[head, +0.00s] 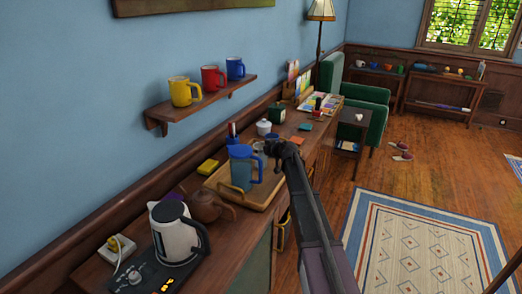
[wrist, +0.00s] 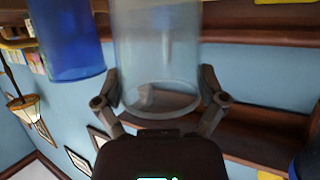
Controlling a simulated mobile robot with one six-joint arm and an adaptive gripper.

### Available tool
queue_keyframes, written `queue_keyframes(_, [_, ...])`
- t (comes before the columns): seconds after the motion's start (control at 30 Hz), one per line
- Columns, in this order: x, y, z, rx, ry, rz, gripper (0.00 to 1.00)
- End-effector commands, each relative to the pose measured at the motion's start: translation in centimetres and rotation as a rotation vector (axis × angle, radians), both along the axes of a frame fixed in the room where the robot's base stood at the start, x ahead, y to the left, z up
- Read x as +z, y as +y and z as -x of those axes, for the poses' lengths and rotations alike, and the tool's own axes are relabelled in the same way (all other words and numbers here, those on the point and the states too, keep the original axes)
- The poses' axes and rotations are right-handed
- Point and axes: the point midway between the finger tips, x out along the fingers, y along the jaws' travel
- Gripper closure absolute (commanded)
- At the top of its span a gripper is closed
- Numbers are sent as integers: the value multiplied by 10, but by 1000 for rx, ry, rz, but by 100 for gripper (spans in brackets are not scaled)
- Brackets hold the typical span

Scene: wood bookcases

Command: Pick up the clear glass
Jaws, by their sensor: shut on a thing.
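The clear glass (wrist: 157,50) stands between the two fingers of my gripper (wrist: 160,92) in the wrist view, with a finger against each side. In the head view my gripper (head: 278,148) is over the long wooden sideboard, just right of the blue pitcher. There the glass (head: 259,148) is small and mostly hidden by the pitcher and gripper. I cannot tell whether it is clear of the surface below. A blue vessel (wrist: 68,38) is close to the left of the glass in the wrist view.
A brown teapot (head: 207,207) and a kettle (head: 176,235) are nearer. A white lidded pot (head: 264,127) is behind. A wall shelf (head: 205,99) with yellow, red and blue mugs hangs above.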

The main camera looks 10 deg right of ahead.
Motion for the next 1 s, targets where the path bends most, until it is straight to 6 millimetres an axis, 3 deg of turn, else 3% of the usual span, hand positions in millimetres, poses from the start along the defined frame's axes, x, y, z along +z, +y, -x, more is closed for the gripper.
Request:
queue_keyframes(0.33, [34, 0, 0, 0, 0, 0, 71])
queue_keyframes(0.4, [30, -4, 24, 0, 0, -1, 71])
queue_keyframes(0.7, [36, -23, 92, 0, 0, -1, 71])
queue_keyframes(1.0, [40, -36, 139, 0, 0, 0, 71])
